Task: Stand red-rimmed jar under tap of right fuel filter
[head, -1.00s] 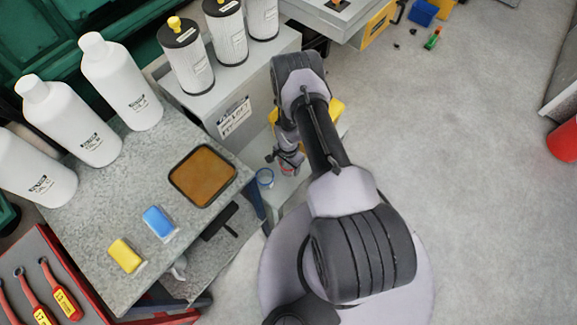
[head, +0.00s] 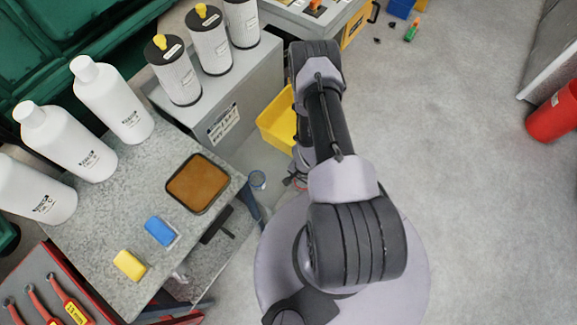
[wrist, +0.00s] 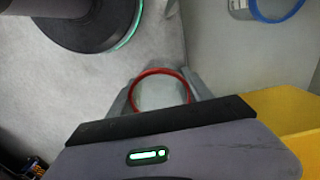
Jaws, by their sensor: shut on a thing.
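The red-rimmed jar (wrist: 160,71) shows in the wrist view as a red ring around a clear, pale opening. My gripper (wrist: 159,92) is shut on it, with one grey finger on each side. In the head view my gripper (head: 297,181) is low beside the bench, mostly hidden under my arm, with only a trace of red showing. I cannot make out the right fuel filter's tap in either view. White canisters with black tops (head: 209,42) stand on a grey cabinet; I cannot tell whether they are the fuel filters.
A yellow bin (head: 277,118) lies beside the grey cabinet (head: 225,95). The bench (head: 110,215) holds white bottles and a brown tray (head: 198,183). Open floor lies right.

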